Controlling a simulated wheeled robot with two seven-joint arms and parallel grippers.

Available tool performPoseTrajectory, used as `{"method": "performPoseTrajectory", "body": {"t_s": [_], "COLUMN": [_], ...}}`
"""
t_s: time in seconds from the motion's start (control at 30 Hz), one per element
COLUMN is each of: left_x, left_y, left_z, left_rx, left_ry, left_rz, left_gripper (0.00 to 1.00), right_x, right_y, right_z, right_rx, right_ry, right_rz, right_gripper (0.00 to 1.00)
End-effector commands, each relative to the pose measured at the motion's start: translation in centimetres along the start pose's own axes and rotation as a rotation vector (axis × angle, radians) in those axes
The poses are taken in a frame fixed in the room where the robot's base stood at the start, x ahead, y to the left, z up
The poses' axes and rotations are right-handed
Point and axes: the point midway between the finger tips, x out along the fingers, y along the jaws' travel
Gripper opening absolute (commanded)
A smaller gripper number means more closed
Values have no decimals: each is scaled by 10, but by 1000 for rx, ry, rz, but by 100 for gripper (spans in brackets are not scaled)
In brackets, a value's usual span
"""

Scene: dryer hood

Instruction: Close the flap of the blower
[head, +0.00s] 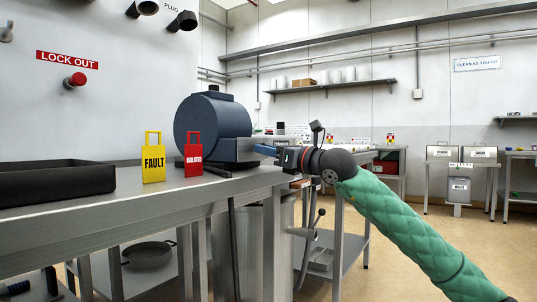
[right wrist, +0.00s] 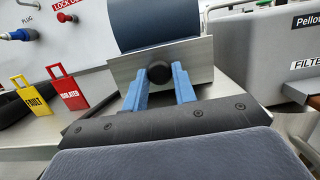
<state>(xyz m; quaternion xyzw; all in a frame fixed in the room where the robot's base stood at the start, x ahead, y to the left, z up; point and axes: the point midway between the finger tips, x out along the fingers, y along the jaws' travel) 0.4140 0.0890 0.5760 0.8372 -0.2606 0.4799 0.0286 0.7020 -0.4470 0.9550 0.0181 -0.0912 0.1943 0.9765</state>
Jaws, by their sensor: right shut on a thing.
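The blower (head: 212,118) is a dark blue drum on the steel bench, with a lower outlet box facing right. In the right wrist view the drum (right wrist: 150,22) stands above a grey metal flap (right wrist: 200,54), which carries a round black knob (right wrist: 159,72). My right gripper (head: 266,150) reaches in from the right at the outlet. Its blue fingers (right wrist: 159,88) lie either side of the knob, shut on it. The head view shows little of the flap, and its angle is hard to judge. My left gripper is not in view.
A yellow FAULT tag (head: 153,160) and a red ISOLATED tag (head: 193,156) stand left of the blower. A black tray (head: 55,182) lies on the bench (head: 130,215) at far left. A grey filter box (right wrist: 260,50) is close on the right in the wrist view.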

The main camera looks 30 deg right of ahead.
Motion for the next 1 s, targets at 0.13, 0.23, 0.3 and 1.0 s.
{"method": "performPoseTrajectory", "body": {"t_s": [0.13, 0.23, 0.3, 1.0], "left_x": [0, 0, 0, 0], "left_y": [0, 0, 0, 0], "left_z": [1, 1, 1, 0], "left_rx": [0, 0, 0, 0], "left_ry": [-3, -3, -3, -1], "left_rz": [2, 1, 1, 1], "left_gripper": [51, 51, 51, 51], "right_x": [0, 0, 0, -6], "right_y": [0, 0, 0, -1], "right_z": [-1, -1, -1, -2], "right_rx": [0, 0, 0, 1], "right_ry": [0, 0, 0, 0], "right_rz": [0, 0, 0, -1], "right_gripper": [4, 4, 4, 49]}}
